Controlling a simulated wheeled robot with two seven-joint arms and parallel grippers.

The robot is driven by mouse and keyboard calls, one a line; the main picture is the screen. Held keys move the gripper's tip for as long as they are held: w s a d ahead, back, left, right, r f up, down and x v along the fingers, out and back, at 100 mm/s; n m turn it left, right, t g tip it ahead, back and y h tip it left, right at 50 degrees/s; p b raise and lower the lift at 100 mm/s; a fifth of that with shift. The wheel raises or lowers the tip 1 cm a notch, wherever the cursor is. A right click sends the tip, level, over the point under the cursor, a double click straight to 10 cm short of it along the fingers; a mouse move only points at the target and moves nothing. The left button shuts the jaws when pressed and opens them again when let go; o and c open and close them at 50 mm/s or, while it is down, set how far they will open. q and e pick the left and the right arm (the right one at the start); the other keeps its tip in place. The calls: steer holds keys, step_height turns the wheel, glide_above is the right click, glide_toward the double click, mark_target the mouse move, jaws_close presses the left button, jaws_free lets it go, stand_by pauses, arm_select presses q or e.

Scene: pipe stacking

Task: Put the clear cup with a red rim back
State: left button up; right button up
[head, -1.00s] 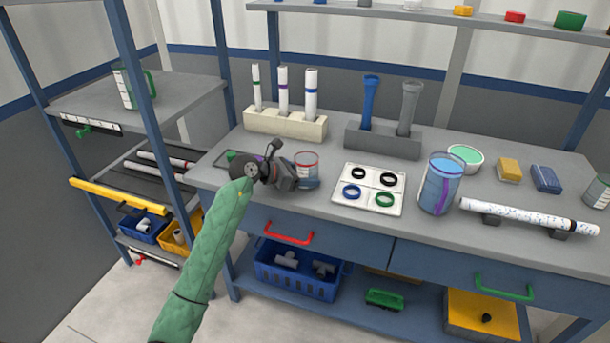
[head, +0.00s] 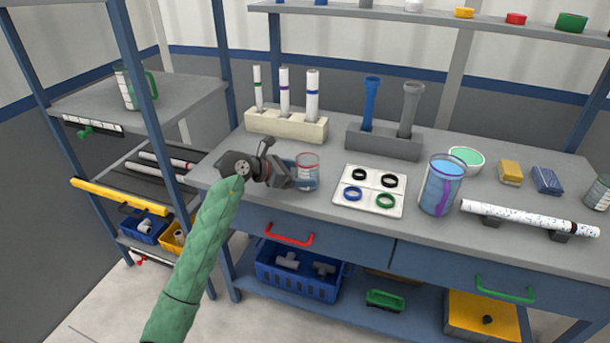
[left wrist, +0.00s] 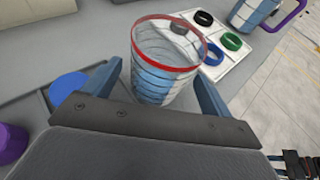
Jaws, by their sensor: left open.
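The clear cup with a red rim (head: 307,172) stands upright on the workbench, left of the white ring board. It shows bluish, ribbed walls in the left wrist view (left wrist: 165,62). My left gripper (head: 284,176) is at the cup's left side. In the left wrist view its two fingers (left wrist: 158,88) are apart, one on each side of the cup's near part, with gaps visible beside the cup. The gripper is open and holds nothing firmly. My right gripper is not in view.
The white board with rings (head: 370,190) lies just right of the cup. A cream block with tubes (head: 286,124) stands behind. A blue-and-purple jug (head: 440,185) stands farther right. A blue round item (left wrist: 68,86) and a purple one (left wrist: 10,143) lie near the gripper.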

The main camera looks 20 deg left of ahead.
arm_select(q)
steer(key=b+v, duration=0.1)
steer(key=v, duration=0.7)
steer(key=shift+s+a, duration=0.1)
steer(key=shift+s+a+r+b, duration=0.3)
steer(key=shift+s+a+r, duration=0.05)
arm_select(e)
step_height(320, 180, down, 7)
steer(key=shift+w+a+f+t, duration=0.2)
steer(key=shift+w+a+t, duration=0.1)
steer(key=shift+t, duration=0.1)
